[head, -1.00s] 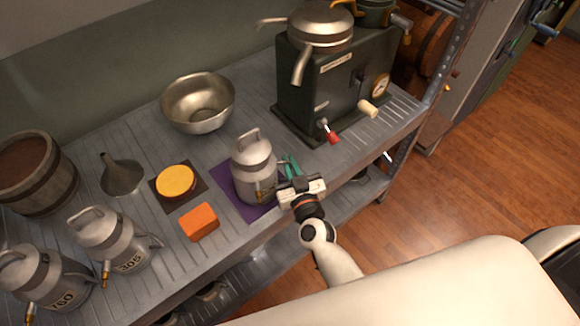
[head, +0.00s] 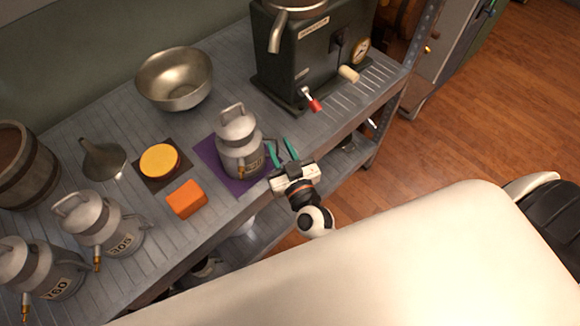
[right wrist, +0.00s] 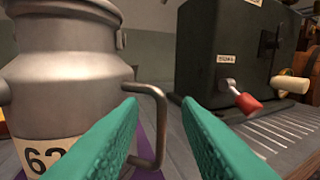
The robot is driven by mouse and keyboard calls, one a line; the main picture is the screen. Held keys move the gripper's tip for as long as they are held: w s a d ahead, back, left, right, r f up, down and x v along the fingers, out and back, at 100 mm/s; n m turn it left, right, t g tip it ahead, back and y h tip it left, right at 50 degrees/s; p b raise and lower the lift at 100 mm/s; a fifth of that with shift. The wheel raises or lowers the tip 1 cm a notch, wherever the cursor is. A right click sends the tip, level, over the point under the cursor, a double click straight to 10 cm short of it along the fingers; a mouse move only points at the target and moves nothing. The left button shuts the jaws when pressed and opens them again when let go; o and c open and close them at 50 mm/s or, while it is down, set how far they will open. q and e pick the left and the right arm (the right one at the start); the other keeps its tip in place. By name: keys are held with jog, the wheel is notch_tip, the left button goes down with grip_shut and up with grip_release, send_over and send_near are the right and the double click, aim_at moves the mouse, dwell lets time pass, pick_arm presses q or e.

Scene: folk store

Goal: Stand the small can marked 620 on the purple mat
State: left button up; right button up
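The small can (head: 240,150) is a grey metal can with a top handle and a side handle. It stands upright on the purple mat (head: 207,154). In the right wrist view the can (right wrist: 65,85) fills the left side, and its label shows "62" with the rest hidden by a finger. My right gripper (head: 282,152) is just right of the can. Its teal fingers (right wrist: 160,102) are apart, and the can's side handle shows between them in the picture. I cannot tell whether they touch it. My left gripper is not in view.
Cans marked 305 (head: 105,225) and 760 (head: 42,270) stand at the left. An orange block (head: 187,199), a yellow disc (head: 160,161), a funnel (head: 104,160) and a metal bowl (head: 175,80) are nearby. A dark machine (head: 310,55) stands behind the gripper.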

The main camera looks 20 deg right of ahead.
jog(key=s, duration=0.7)
jog(key=s+f+n+g+y, duration=0.1)
jog(key=s+f+g, duration=0.2)
jog(key=f, duration=0.7)
jog(key=s+a+f+n+g+y, duration=0.1)
jog(key=s+f+g, duration=0.25)
jog(key=f, duration=0.55)
jog(key=s+f+n+g+y, duration=0.1)
jog(key=s+f+g, duration=0.15)
jog(key=f, duration=0.75)
jog(key=s+d+f+g+h, duration=0.1)
jog(key=s+d+f+g, duration=0.3)
jog(key=s+f, duration=0.3)
jog(key=s+d+f+g+h, duration=0.1)
jog(key=s+d+f+g, duration=0.3)
jog(key=s+f, duration=0.4)
jog(key=s+d, duration=0.1)
jog(key=s, duration=0.5)
jog(key=shift+s+m+h, duration=0.25)
jog(key=shift+m+h, duration=0.05)
jog(key=shift+m, duration=0.1)
